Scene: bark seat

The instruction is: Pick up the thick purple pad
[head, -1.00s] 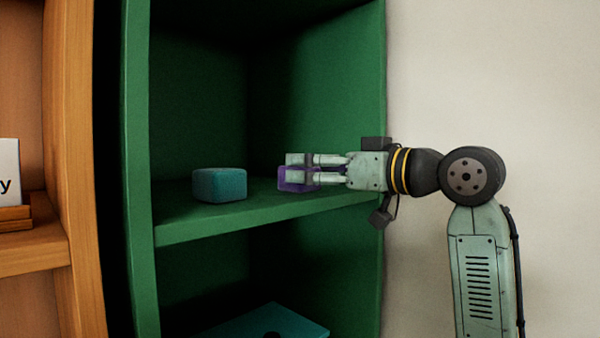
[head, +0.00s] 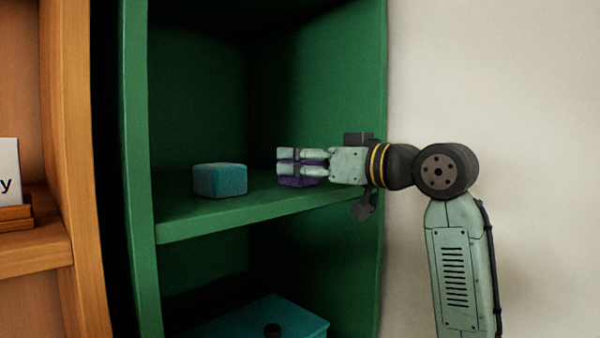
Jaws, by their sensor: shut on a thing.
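The thick purple pad (head: 297,182) is at the right part of the green cabinet's middle shelf in the head view. My gripper (head: 299,162) reaches in from the right and is shut on the pad. Its pale fingers cover much of the pad; purple shows between them and below the lower one. I cannot tell whether the pad's underside touches the shelf.
A teal block (head: 220,181) sits on the same green shelf (head: 235,222), left of my gripper, with a bare gap between. The cabinet's left side panel (head: 140,170) and back wall bound the space. A teal box (head: 265,318) is in the compartment below.

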